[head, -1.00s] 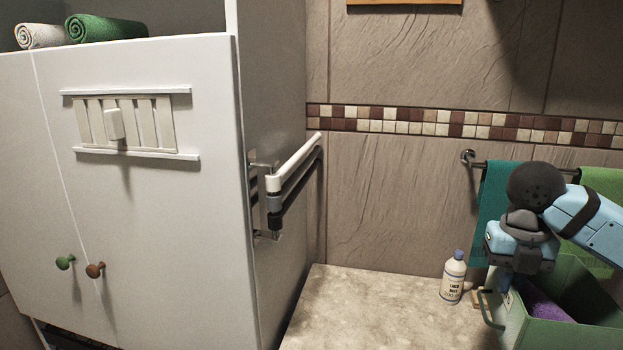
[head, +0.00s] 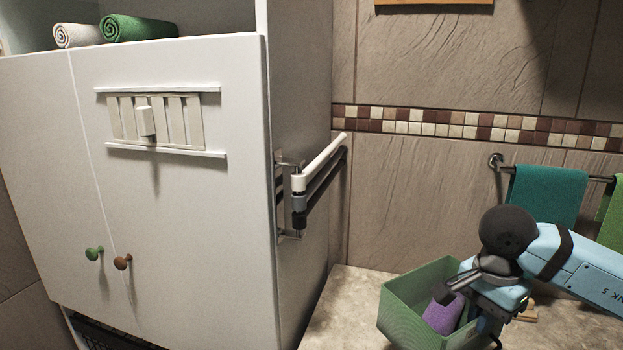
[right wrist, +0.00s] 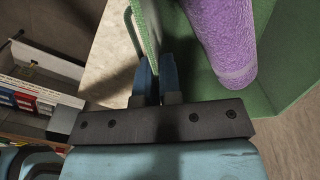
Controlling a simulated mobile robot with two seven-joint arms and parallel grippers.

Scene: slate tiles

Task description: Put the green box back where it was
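The green box (head: 400,312) is an open-topped bin at the lower middle right of the head view, over or on the stone counter; I cannot tell whether it touches it. A rolled purple towel (head: 442,316) lies inside, and it also shows in the right wrist view (right wrist: 218,40). My right gripper (head: 482,312) is at the box's right side. In the right wrist view its fingers (right wrist: 154,80) are closed on the box's thin wall (right wrist: 149,35), beside a wire handle (right wrist: 130,32). The box's lower part is cut off. My left gripper is not in view.
A tall white cabinet (head: 180,200) stands left, with a folding rail (head: 318,165) on its side. The stone counter (head: 345,310) is bare left of the box. Teal (head: 545,195) and green (head: 610,215) towels hang behind my right arm.

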